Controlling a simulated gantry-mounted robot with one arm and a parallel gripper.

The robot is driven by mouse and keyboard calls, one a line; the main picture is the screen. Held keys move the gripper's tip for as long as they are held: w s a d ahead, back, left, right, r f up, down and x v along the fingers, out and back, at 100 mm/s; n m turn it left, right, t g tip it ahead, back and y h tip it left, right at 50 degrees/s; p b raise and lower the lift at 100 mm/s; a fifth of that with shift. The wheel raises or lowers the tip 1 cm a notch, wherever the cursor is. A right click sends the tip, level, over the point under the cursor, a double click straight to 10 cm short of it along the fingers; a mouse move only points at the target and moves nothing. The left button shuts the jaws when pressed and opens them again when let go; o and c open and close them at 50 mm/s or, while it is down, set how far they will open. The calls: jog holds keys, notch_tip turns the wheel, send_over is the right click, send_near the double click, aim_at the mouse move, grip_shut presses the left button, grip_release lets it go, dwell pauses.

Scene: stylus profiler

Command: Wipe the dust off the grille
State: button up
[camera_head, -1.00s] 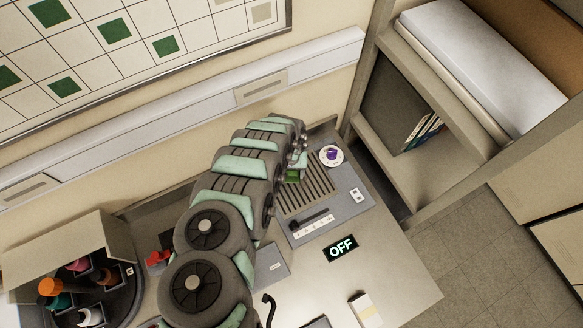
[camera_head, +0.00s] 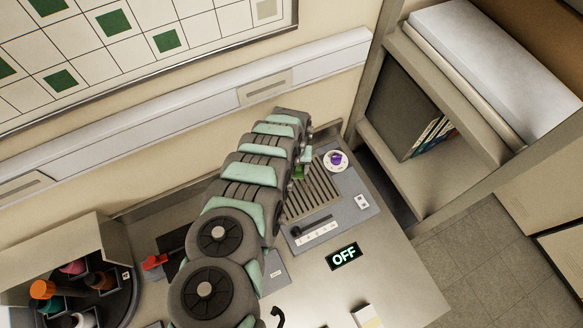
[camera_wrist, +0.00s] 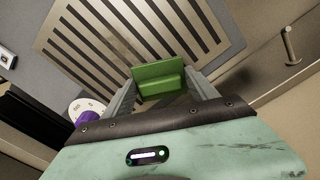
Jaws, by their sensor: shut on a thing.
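The grille (camera_head: 318,190) is a panel of dark parallel slots in a grey plate on the bench. In the head view the green block (camera_head: 299,171) shows at the grille's upper left edge, beside my arm. I cannot tell whether the block touches the slats. My arm hides part of the grille's left side.
A purple knob (camera_head: 336,159) on a white dial stands at the grille's upper right. A red item (camera_head: 154,262) and a carousel of coloured bottles (camera_head: 88,290) are at left. The wall is close behind.

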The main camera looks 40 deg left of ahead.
aim_at(311, 204)
jog(key=shift+s+d+r+p, duration=0.15)
jog(key=shift+s+d+p, duration=0.1)
jog(key=shift+d+p, duration=0.35)
jog(key=shift+s+d+r+p, duration=0.1)
jog(key=shift+s+d+p, duration=0.1)
jog(key=shift+d+p, duration=0.4)
jog(key=shift+s+d+f, duration=0.15)
jog(key=shift+d, duration=0.3)
jog(key=shift+s+d+f+p, duration=0.1)
jog(key=shift+s+d+p, duration=0.3)
jog(key=shift+d+p, duration=0.5)
jog(key=shift+s+d+p, duration=0.35)
jog(key=shift+d+p, duration=0.45)
jog(key=shift+d, duration=0.05)
jog(key=shift+s+d+p, duration=0.35)
jog(key=shift+d, duration=0.45)
jog(key=shift+s+d, duration=0.25)
jog(key=shift+d, duration=0.45)
jog(key=shift+s+d, duration=0.3)
jog(key=shift+d, duration=0.45)
jog(key=shift+s+d, duration=0.25)
jog(key=shift+d, duration=0.45)
